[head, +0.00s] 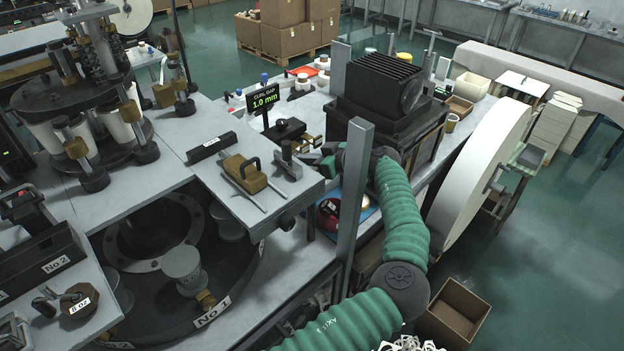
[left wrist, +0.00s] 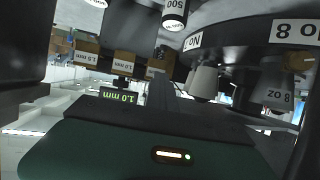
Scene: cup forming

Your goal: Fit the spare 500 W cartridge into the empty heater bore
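A dark cylinder with a white label reading "500" (left wrist: 173,14) shows at the top of the left wrist view, cut off by the frame edge; I cannot tell whether anything holds it. I cannot make out the empty heater bore. In the head view a brass block with a black handle (head: 246,172) sits on the grey machine table (head: 215,140).
A "CURL GAP 1.0 mm" display (head: 263,98) stands behind the table, and also shows inverted in the wrist view (left wrist: 122,97). A dark finned housing (head: 385,85) and large white reel (head: 480,170) are at right.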

